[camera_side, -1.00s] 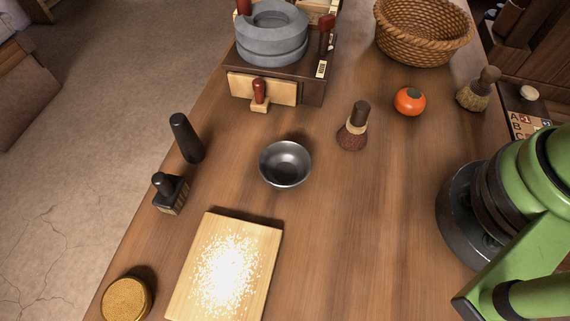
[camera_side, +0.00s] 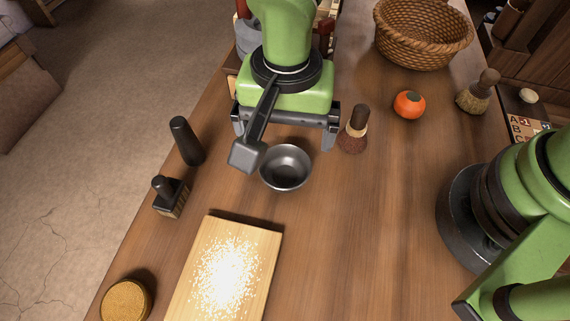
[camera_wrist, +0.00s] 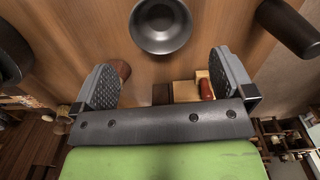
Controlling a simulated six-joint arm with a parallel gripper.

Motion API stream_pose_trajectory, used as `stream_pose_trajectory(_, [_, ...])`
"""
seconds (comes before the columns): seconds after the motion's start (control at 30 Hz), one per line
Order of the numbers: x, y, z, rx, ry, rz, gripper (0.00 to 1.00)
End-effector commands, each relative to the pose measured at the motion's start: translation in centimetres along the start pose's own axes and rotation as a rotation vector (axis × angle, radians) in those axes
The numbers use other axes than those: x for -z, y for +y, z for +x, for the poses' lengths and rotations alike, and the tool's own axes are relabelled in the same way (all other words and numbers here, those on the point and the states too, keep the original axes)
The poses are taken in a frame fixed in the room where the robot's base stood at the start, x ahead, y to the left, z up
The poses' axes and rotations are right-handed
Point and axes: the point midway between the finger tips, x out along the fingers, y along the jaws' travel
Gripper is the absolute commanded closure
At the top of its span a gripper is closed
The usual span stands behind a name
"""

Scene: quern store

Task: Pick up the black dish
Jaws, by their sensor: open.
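In the wrist view the bowl (camera_wrist: 160,27) is at the top middle, past the fingertips. My gripper (camera_side: 284,138) is just behind the bowl in the side view, with its fingers spread wide. In the wrist view my gripper (camera_wrist: 164,80) has an open gap between its two padded fingers, and nothing is held. The bowl looks clear of both fingers; their height above the table is hard to judge.
A brush (camera_side: 355,130) stands close right of my gripper. A black cylinder (camera_side: 187,141) and a dark-handled stamp (camera_side: 171,196) are left of the bowl. A board (camera_side: 188,282) with white grains lies in front. An orange fruit (camera_side: 409,104) and wicker basket (camera_side: 420,58) are at right.

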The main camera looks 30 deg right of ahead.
Motion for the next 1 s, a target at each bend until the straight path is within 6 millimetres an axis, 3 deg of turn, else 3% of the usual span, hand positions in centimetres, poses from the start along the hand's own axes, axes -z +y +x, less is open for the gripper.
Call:
stream_pose_trajectory(0.2, [-0.1,0.1,3.4,-0.008,-0.001,0.002,0.0])
stream_pose_trajectory(0.43, [-0.1,0.1,5.3,-0.006,-0.001,0.002,0.0])
stream_pose_trajectory(0.7, [-0.1,-0.1,9.1,-0.005,-0.003,0.002,0.0])
stream_pose_trajectory(1.0, [-0.1,-0.1,9.7,-0.002,-0.003,0.001,0.0])
